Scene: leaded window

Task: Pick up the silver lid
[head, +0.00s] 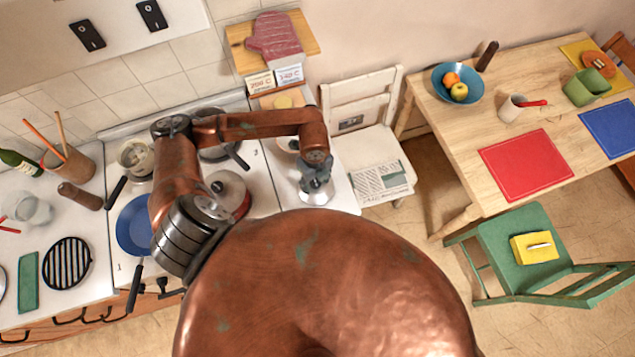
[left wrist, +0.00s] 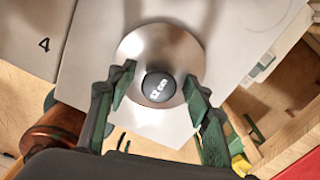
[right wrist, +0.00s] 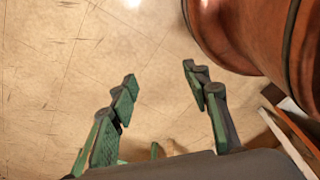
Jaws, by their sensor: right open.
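The silver lid (left wrist: 160,48) lies on the white counter right of the stove. My right gripper (right wrist: 158,72) is open and empty above the tiled floor in the right wrist view. It is hidden in the head view.
A lidded pot (head: 228,190) and a blue pan (head: 134,226) stand on the stove left of my left gripper. A white chair (head: 365,130) with a newspaper (head: 380,182) is close on the right. A wooden table (head: 468,130) stands farther right.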

